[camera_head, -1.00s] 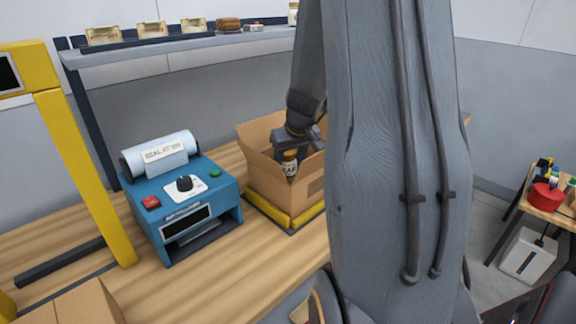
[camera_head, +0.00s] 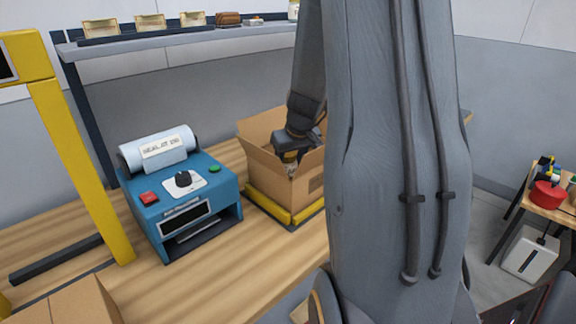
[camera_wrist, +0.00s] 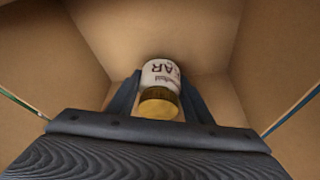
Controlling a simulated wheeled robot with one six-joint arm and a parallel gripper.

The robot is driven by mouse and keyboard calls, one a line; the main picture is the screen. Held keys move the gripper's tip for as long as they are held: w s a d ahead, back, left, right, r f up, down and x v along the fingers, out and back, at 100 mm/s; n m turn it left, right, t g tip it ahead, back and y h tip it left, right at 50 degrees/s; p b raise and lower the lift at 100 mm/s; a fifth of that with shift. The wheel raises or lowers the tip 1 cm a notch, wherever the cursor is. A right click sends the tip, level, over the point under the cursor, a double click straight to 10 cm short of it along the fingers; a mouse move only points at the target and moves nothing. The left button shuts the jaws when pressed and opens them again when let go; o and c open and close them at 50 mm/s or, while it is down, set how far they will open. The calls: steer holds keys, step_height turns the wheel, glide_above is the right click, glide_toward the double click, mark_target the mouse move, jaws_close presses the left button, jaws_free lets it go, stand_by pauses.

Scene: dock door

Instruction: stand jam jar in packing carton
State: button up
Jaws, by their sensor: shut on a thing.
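The jam jar (camera_wrist: 160,85) shows in the wrist view with a white label and a gold lid (camera_wrist: 158,108). My gripper (camera_wrist: 160,92) is shut on it, one finger on each side. The lid faces the wrist camera and the jar's far end points into the carton. The open packing carton (camera_head: 268,165) stands on a yellow-edged platform on the bench. In the head view my gripper (camera_head: 288,152) is down inside the carton's opening, and the jar is mostly hidden by the gripper and carton wall. I cannot tell whether the jar touches the carton floor (camera_wrist: 185,50).
A blue sealing machine (camera_head: 185,205) stands left of the carton. A yellow post (camera_head: 80,165) rises further left. A shelf (camera_head: 190,42) with several small goods runs behind. A side table (camera_head: 550,200) with a red item is at right. My arm hides the bench's right part.

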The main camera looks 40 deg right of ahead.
steer(key=o, duration=1.3)
steer(key=shift+r, duration=0.15)
steer(key=shift+r+p, duration=0.6)
steer(key=shift+p, duration=0.4)
steer(key=b+v, duration=0.1)
steer(key=v, duration=1)
steer(key=shift+s+r, duration=0.1)
steer(key=shift+r, duration=0.25)
